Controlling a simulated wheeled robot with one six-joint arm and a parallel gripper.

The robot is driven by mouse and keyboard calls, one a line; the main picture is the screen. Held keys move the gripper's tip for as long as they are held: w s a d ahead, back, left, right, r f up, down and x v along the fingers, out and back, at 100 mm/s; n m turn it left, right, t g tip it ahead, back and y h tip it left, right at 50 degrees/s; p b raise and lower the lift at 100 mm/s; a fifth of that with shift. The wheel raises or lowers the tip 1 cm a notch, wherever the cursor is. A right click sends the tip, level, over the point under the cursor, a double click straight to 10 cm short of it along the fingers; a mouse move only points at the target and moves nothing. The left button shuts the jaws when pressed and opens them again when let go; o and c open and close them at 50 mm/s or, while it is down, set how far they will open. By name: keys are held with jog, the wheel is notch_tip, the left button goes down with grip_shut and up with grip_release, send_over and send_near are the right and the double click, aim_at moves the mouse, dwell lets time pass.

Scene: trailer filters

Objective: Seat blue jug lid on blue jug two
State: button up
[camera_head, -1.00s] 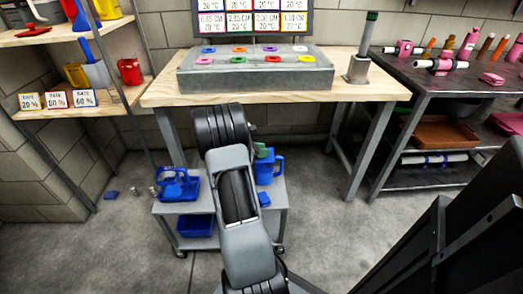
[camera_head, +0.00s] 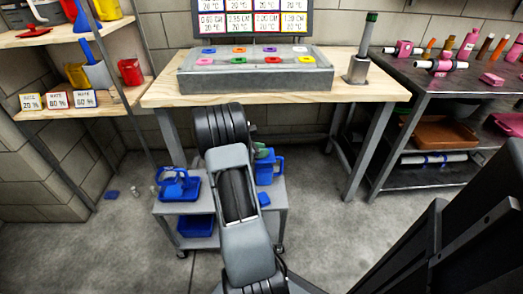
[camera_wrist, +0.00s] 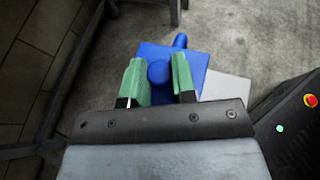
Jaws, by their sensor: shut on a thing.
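My gripper (camera_wrist: 158,80), with green fingers, is shut on the knob of the blue jug lid (camera_wrist: 159,73) in the wrist view. I cannot tell whether the lid is seated or just above the rim.
A wooden-topped workbench (camera_head: 378,90) stands behind.

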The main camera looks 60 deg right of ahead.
jog(key=o, duration=1.5)
jog(key=shift+c, duration=0.2)
jog(key=shift+r, duration=0.1)
jog(key=shift+r+p, duration=3.05)
jog(key=shift+r, duration=0.4)
